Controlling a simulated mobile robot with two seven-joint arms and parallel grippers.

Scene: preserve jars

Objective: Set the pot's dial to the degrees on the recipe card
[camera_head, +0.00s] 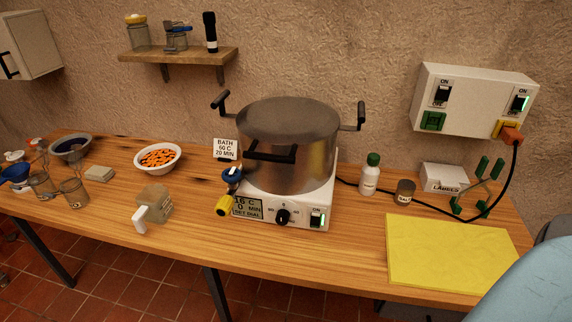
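A large steel pot (287,150) with a lid and two black side handles stands on a white heater base (262,188). The black dial (283,216) is on the front of the base; its small markings and exact pointer angle are too fine to read. Left of it, the display (247,207) reads about 16 C, 0 MIN, SET DIAL. Right of it, the switch (317,219) is lit green and marked ON. The white recipe card (226,149) stands behind the base at the left and appears to read BATH 60 C, 20 MIN. Neither gripper is in view.
A blue-and-yellow item (224,206) sits at the base's left front corner. A white bottle (370,175), a brown jar (404,191) and a yellow mat (455,252) are right. Glasses (73,192) and an orange-filled bowl (158,159) are left. The table before the dial is clear.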

